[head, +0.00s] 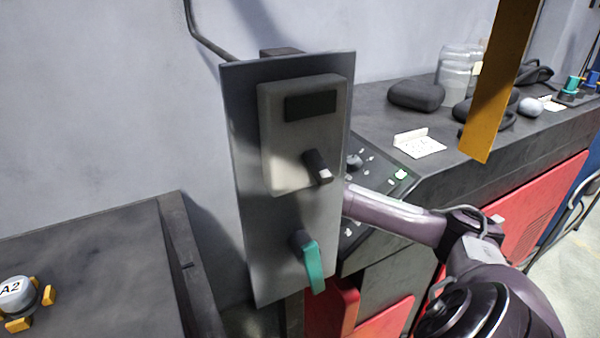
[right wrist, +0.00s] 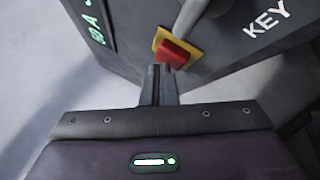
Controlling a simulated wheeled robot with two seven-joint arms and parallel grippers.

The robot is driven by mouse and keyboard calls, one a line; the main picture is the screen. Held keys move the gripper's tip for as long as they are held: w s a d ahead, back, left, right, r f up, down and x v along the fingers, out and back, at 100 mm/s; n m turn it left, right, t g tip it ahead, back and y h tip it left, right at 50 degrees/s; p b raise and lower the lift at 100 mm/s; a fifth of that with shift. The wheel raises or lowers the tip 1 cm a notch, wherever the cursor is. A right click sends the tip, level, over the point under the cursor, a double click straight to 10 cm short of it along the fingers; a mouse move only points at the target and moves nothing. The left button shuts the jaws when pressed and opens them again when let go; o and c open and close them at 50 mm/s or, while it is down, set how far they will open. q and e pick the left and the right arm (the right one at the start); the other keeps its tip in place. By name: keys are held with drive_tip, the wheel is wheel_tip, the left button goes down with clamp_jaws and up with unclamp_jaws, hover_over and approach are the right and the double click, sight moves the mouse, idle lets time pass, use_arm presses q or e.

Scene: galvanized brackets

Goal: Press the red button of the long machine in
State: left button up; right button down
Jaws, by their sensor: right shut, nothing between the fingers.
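In the right wrist view, a red button (right wrist: 177,52) sits on a yellow plate (right wrist: 159,38) on a dark grey panel (right wrist: 235,65). My right gripper (right wrist: 159,68) is shut and empty, its fingertips just below and left of the red button in the picture. I cannot tell whether they touch it. In the head view, my right arm reaches left behind an upright grey panel (head: 245,230), which hides the right gripper and the red button. The long machine (head: 455,165) has a dark top, a sloped console and red front panels. My left gripper is out of view.
The upright panel carries a pale box (head: 280,160), a black switch (head: 317,166) and a teal lever (head: 313,265). A yellow-orange post (head: 497,85) hangs at the right. Dark pouches (head: 416,95) and clear jars (head: 455,75) stand on the machine. A grey pipe (right wrist: 194,18) is near the button.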

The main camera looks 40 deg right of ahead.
drive_tip(key=shift+d+f, duration=0.1)
drive_tip(key=shift+f, duration=0.05)
idle(0.3)
drive_tip(key=shift+a+r, duration=0.35)
drive_tip(key=shift+r, duration=0.15)
drive_tip(key=w+a+r+p, duration=0.1)
drive_tip(key=a+r+p, duration=0.1)
drive_tip(key=a+r, duration=0.1)
drive_tip(key=shift+w+a+r, duration=0.15)
drive_tip(key=shift+a+r, duration=0.1)
drive_tip(key=shift+r, duration=0.6)
